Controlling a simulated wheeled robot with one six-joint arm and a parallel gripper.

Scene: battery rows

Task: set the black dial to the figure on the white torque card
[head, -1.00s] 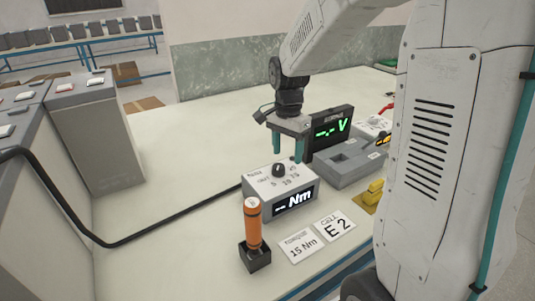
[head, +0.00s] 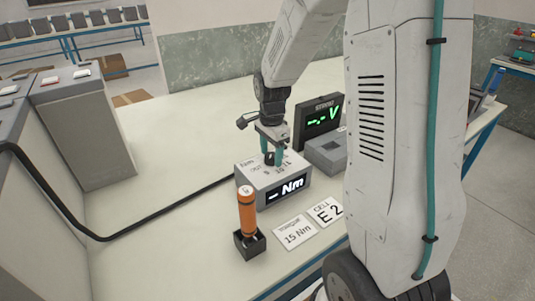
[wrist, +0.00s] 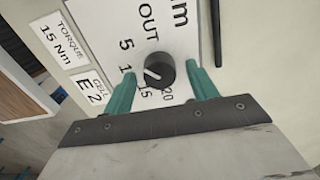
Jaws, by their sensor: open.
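The black dial (wrist: 160,71) sits on top of a grey box (head: 262,187) marked OUT, 5, 10, 15 and 20. In the wrist view its white mark points left, roughly toward the 10; the exact setting is hard to tell. My gripper (wrist: 161,78) is open, one teal finger on each side of the dial. It also shows over the box in the head view (head: 271,156). I cannot tell whether either finger touches the dial. The white torque card (head: 295,232) reads 15 Nm and lies in front of the box. The box display shows dashes and Nm.
A cell card (head: 325,212) reads E 2. A black cable (head: 140,226) runs left.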

